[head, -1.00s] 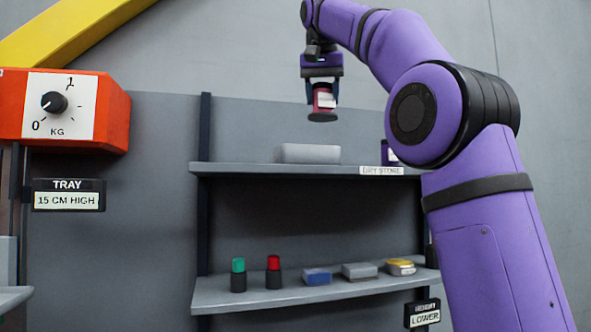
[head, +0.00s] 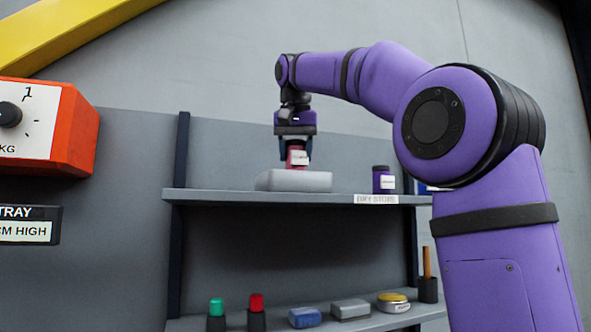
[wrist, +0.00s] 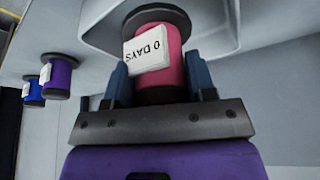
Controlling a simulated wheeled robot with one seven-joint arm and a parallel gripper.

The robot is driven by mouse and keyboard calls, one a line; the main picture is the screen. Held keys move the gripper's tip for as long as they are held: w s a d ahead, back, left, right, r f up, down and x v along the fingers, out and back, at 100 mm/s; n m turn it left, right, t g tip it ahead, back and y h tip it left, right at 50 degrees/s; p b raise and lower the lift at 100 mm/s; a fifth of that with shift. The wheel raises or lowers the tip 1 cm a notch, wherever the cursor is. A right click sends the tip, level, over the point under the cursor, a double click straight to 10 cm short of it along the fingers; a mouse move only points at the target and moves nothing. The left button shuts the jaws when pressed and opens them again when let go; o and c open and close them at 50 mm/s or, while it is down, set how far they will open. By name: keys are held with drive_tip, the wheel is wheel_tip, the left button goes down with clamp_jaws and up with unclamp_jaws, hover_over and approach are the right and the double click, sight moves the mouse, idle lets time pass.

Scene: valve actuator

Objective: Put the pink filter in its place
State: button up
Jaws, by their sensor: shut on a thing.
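My gripper (head: 296,162) is shut on the pink filter (head: 298,155) above the upper shelf. In the wrist view the filter (wrist: 173,68) is a pink cylinder with dark end caps and a white "0 DAYS" label, between the two blue-grey fingers. A light grey block (head: 293,182) lies on the shelf in front of or under the filter and hides its lower end in the head view. In the wrist view a grey hollowed form (wrist: 108,32) lies beyond the filter's far cap. I cannot tell whether they touch.
The upper shelf (head: 230,198), labelled "DRY STORE", also bears a purple canister (head: 382,181) to the right. The wrist view shows a blue canister (wrist: 33,92) too. The lower shelf (head: 185,325) holds several small items. An orange scale (head: 75,135) is at the left.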

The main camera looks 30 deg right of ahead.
sight(296, 168)
drive_tip(key=shift+f, duration=1.9)
drive_tip(key=shift+f, duration=0.15)
drive_tip(key=o, duration=0.9)
drive_tip(key=shift+o, duration=0.2)
drive_tip(key=v, duration=1.2)
drive_tip(key=shift+d, duration=0.1)
drive_tip(key=s+a+f+n+y, duration=0.1)
drive_tip(key=s+f, duration=0.6)
drive_tip(key=f, duration=0.7)
drive_tip(key=s+a+f+n+t, duration=0.1)
drive_tip(key=s+f, duration=0.6)
drive_tip(key=f, duration=0.8)
drive_tip(key=s+a+f+n+y, duration=0.1)
drive_tip(key=s+f+n, duration=0.3)
drive_tip(key=f, duration=1)
drive_tip(key=s+a, duration=0.1)
drive_tip(key=s, duration=0.2)
drive_tip(key=shift+s+a+f+n+t+y, duration=0.25)
drive_tip(key=shift+s+a+n+t+y, duration=0.05)
drive_tip(key=shift+a+n, duration=0.1)
